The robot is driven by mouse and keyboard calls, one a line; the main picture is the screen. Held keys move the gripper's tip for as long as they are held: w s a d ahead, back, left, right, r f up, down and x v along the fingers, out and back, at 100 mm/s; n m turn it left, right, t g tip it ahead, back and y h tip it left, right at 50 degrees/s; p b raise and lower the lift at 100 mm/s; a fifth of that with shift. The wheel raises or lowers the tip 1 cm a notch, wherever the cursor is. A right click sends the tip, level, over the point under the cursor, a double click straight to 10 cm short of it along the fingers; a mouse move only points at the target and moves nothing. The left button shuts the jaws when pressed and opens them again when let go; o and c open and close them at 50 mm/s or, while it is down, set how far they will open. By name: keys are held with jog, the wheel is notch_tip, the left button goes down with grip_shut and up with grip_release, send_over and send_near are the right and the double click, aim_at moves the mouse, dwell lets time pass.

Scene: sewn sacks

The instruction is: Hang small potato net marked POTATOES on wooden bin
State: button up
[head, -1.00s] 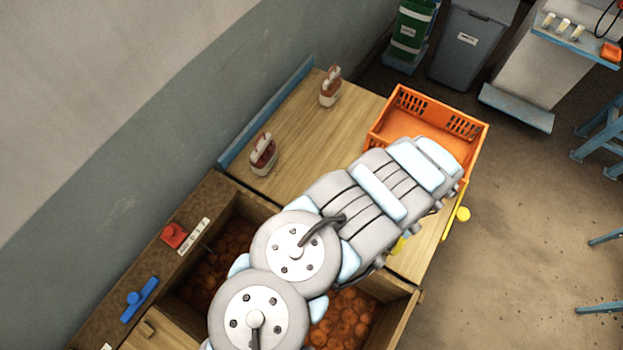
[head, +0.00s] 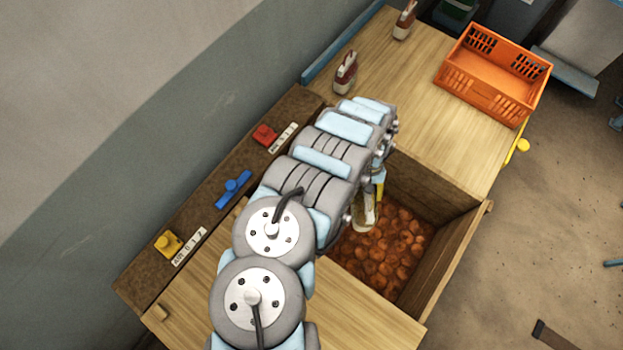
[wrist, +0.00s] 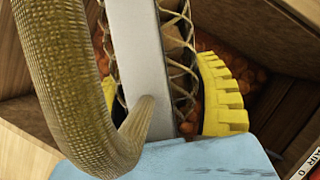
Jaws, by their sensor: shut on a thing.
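The wooden bin (head: 452,252) is open-topped, with brown potatoes inside. My gripper (wrist: 165,95) has yellow fingers, one on each side of the potato net (wrist: 178,68), and is shut on it. In the wrist view, the net shows as open tan cord mesh beside a pale grey strip, with a thick woven loop on the left. In the head view, a pale part of the net (head: 366,212) hangs below my arm over the bin opening. My arm hides most of the gripper there. The POTATOES marking is not readable. I cannot tell whether the net touches the bin.
An orange crate (head: 490,98) and two small packs, one near (head: 345,73) and one far (head: 404,24), stand on the wooden bench. A red knob (head: 264,134), a blue valve handle (head: 233,188) and a yellow knob (head: 168,243) line the brown ledge by the wall.

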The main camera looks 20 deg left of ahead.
jog(key=w+f+n+t+h+b, duration=0.1)
jog(key=f+n, duration=0.1)
jog(key=n, duration=0.1)
jog(key=w+f+n+t+h, duration=0.1)
jog(key=w+f+n, duration=0.1)
jog(key=f+n, duration=0.1)
jog(key=w+f+n+b, duration=0.1)
jog(key=w+f+n, duration=0.1)
jog(key=f+n, duration=0.1)
jog(key=shift+w+d+n+t+h+b, duration=0.1)
jog(key=shift+d+n+t+h+b, duration=0.3)
jog(key=shift+n, duration=0.2)
jog(key=w+a+f+n+t+y+b, duration=0.1)
jog(key=w+a+f+n+t+b, duration=0.35)
jog(key=a+f+n, duration=0.8)
jog(key=a+f+n+y+b, duration=0.1)
jog(key=a+n+b, duration=0.1)
jog(key=a, duration=0.3)
jog(key=a+f+n+t+y+b, duration=0.1)
jog(key=a+f+n+b, duration=0.1)
jog(key=a+n+b, duration=0.1)
jog(key=w+a+f+n+b, duration=0.1)
jog(key=a+n+b, duration=0.1)
jog(key=a, duration=0.4)
jog(key=shift+a+f+n+t+y, duration=0.25)
jog(key=shift+a+n+t+y, duration=0.15)
jog(key=shift+n, duration=0.45)
jog(key=shift+w+a+f+b, duration=0.1)
jog(key=shift+a+f+b, duration=0.35)
jog(key=shift+b, duration=0.9)
